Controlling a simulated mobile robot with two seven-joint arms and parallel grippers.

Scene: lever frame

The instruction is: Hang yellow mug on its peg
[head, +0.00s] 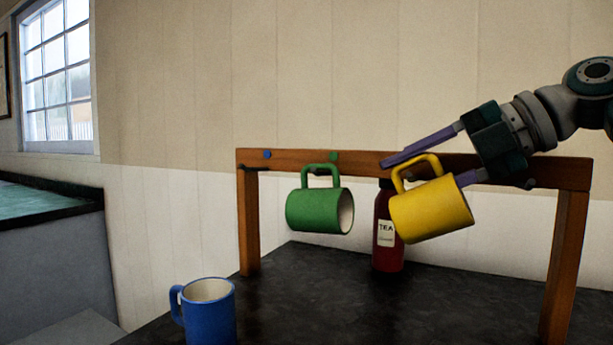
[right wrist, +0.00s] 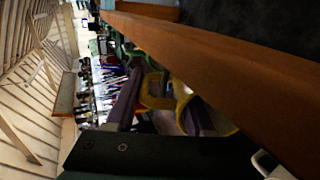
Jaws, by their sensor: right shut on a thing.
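The yellow mug (head: 432,211) is tilted, in front of the wooden rack's top bar (head: 300,158), with its handle up. My right gripper (head: 422,171) comes in from the right and is shut on this mug near its handle. In the right wrist view the yellow mug (right wrist: 155,91) shows between the fingers, close to the wooden bar (right wrist: 225,65). The yellow mug's peg is not clearly visible; the mug and gripper cover that part of the bar. I cannot tell whether the handle touches a peg. My left gripper is not in view.
A green mug (head: 315,211) hangs by its handle below a green dot, left of the yellow mug. A blue dot (head: 267,154) marks an empty peg. A red tea bottle (head: 387,257) stands behind the yellow mug. A blue mug (head: 209,314) stands at the front left.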

